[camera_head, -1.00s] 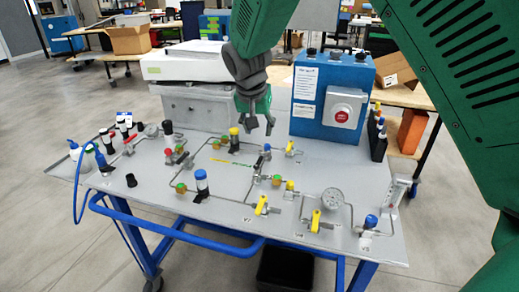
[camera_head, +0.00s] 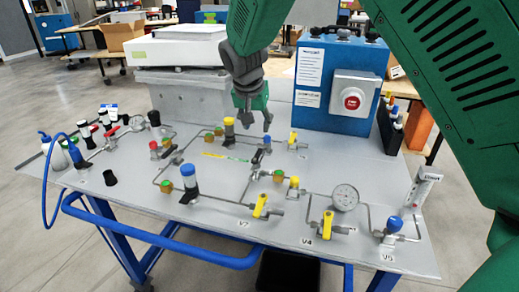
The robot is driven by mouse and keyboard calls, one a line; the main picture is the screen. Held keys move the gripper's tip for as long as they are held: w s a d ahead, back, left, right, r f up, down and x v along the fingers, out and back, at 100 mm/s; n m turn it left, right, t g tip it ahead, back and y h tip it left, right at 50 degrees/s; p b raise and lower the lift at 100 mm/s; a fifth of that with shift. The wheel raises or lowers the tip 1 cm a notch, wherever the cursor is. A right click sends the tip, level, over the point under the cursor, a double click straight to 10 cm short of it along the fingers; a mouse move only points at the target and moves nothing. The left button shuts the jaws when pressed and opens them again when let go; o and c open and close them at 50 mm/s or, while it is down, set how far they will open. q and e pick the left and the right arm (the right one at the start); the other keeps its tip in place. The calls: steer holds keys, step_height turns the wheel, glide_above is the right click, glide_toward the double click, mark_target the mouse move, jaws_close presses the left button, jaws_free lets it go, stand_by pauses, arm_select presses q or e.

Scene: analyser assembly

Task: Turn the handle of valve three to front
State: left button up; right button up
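The grey panel table (camera_head: 330,235) carries pipes and several valves. Yellow handles stand at the back (camera_head: 292,139), front middle (camera_head: 260,205) and front right (camera_head: 327,224). Labels V7, V4 and V5 can be read along the front; I cannot read a V3 label, so I cannot tell which handle is valve three. My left gripper is not in view.
A blue box with a red button (camera_head: 340,85) stands at the back right, close to my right gripper. A white device (camera_head: 175,48) is at the back left. A round gauge (camera_head: 345,197) and blue-capped parts (camera_head: 189,178) rise from the panel. My green arm covers the right side.

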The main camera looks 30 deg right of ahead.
mark_target(260, 150)
steer(key=b+x, duration=0.1)
steer(key=x, duration=0.9)
steer(key=shift+w+f, duration=0.1)
steer(key=shift+f, duration=0.3)
jaws_close()
